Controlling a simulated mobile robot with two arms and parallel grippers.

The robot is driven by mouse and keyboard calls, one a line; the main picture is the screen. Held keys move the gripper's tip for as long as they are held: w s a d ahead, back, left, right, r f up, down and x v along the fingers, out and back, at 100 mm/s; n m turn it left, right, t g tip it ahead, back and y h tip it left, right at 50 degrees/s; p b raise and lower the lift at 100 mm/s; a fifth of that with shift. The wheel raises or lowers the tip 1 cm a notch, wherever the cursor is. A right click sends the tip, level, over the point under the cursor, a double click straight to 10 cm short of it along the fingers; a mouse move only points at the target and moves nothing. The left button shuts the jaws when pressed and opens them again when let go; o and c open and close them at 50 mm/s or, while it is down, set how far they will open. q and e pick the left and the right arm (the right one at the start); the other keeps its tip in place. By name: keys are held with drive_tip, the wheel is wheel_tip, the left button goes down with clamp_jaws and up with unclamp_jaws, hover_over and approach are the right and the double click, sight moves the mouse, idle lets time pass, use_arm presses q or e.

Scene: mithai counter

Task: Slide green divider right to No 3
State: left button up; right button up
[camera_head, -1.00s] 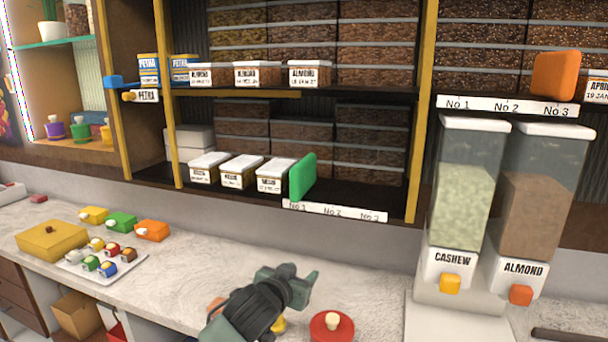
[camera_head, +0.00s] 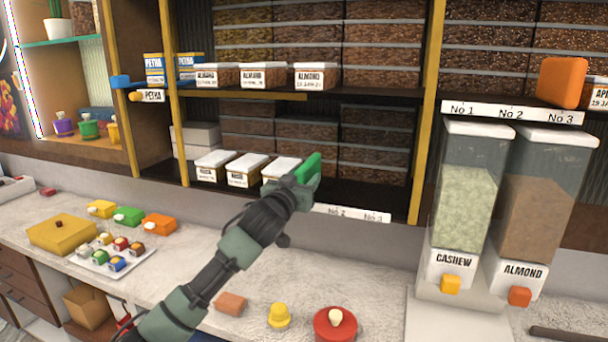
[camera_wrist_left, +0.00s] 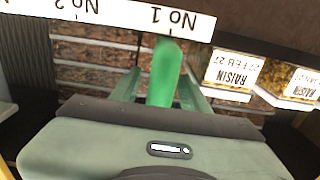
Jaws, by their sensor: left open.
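The green divider (camera_head: 309,170) stands on the lower shelf, just right of a row of white-lidded boxes, around the No 1 end of the white label strip (camera_head: 352,213). My left gripper (camera_head: 304,182) is raised to the shelf front and hides the divider's lower part and the No 1 mark. In the left wrist view, which is upside down, the divider (camera_wrist_left: 166,72) lies between the two open fingers (camera_wrist_left: 162,88), under the No 1 label (camera_wrist_left: 172,18). I cannot tell whether a finger touches it. My right gripper is not in view.
Raisin boxes (camera_wrist_left: 232,72) stand close beside the gripper. The shelf right of the divider is clear along No 2 and No 3. An orange divider (camera_head: 562,82) stands on the upper right shelf. A red lidded pot (camera_head: 335,325) and yellow item (camera_head: 279,316) sit on the counter.

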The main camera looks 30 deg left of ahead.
use_arm(q)
drive_tip(key=shift+w, duration=0.2)
drive_tip(key=shift+c, duration=0.3)
clamp_jaws()
idle(1.1)
